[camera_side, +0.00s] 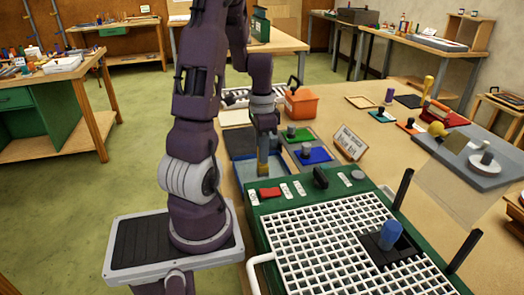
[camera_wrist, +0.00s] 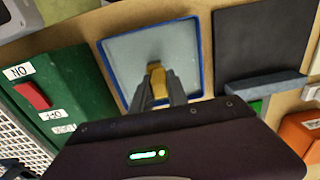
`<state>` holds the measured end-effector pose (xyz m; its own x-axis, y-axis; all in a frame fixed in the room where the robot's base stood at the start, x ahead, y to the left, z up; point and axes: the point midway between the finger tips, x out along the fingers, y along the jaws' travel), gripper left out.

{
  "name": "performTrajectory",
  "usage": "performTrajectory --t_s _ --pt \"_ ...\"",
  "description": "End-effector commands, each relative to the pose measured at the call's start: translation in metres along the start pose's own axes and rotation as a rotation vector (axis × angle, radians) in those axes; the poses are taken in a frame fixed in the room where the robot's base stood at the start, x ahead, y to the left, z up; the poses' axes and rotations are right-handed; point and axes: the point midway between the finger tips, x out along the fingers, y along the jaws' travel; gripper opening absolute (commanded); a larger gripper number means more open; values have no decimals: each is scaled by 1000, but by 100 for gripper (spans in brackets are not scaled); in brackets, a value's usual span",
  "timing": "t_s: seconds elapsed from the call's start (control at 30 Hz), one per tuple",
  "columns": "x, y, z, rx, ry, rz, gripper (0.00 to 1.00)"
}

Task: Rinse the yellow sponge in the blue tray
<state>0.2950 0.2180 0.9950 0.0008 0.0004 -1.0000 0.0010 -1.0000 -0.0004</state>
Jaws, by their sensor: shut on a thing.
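My gripper (camera_wrist: 161,96) is shut on the yellow sponge (camera_wrist: 158,81) and holds it over the blue tray (camera_wrist: 120,85) in the wrist view. The tray has a blue rim and a pale grey-blue inside, with a darker patch near the sponge's tip. In the side view the yellow sponge (camera_side: 262,168) hangs below my gripper (camera_side: 263,150) at the tray, which is partly hidden behind my arm. I cannot tell whether the sponge touches the tray's inside.
A green machine with a white grid (camera_side: 335,235) and a red switch (camera_side: 269,193) stands close in front. A dark panel (camera_wrist: 262,45) lies beside the tray. An orange bin (camera_side: 301,104), blue and green pads with knobs, and a small sign (camera_side: 349,143) stand behind.

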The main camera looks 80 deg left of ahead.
Motion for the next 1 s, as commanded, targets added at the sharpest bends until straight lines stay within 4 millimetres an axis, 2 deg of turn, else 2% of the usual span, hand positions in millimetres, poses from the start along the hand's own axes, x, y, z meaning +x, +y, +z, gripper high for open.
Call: performTrajectory --t_s 1.0 --pt "5 8 0 -1 0 0 0"
